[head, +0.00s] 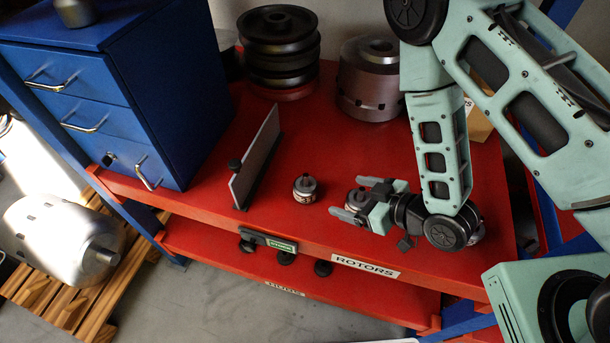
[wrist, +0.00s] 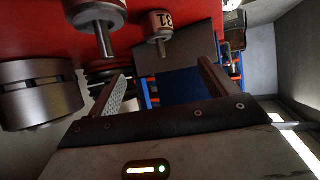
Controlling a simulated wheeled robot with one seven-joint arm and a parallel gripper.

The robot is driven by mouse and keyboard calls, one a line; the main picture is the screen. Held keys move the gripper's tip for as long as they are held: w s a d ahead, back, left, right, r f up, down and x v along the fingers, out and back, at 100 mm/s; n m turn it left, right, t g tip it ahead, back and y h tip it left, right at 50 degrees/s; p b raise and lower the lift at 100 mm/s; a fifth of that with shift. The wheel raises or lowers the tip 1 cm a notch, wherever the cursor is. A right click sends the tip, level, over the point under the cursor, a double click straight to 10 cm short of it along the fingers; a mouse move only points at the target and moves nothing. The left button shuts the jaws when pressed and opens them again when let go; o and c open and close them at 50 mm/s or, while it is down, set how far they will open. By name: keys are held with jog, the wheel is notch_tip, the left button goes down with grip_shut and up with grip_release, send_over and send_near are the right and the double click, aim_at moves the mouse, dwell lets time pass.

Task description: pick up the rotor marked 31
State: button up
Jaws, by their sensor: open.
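The rotor marked 31 (wrist: 160,21) is a small drum with a pale marked band and a steel shaft. In the wrist view it appears inverted, in front of a dark plate. In the head view it matches the small rotor (head: 305,187) right of the upright plate; its marking is unreadable there. My gripper (head: 358,198) is open and empty, pointing left toward it, a short way apart. A second small rotor (wrist: 97,12) shows nearer in the wrist view; in the head view it lies by my fingers, partly hidden. My open fingers (wrist: 165,72) also show in the wrist view.
The red shelf (head: 225,212) carries an upright grey plate (head: 256,158), a large steel rotor (head: 369,85) and a dark stacked rotor (head: 280,45) behind. A blue drawer cabinet (head: 160,80) stands left.

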aim_at(308, 182)
jog(key=b+x, duration=0.6)
jog(key=b, duration=0.3)
jog(key=shift+f, duration=0.25)
jog(key=x, duration=0.3)
jog(key=p+x, duration=0.1)
jog(key=shift+w+a+r, duration=0.1)
jog(key=shift+w+a, duration=0.25)
jog(key=shift+p+x, duration=0.8)
jog(key=shift+x, duration=2.4)
jog(key=shift+w, duration=0.1)
jog(key=c, duration=1.8)
jog(key=shift+r, duration=0.2)
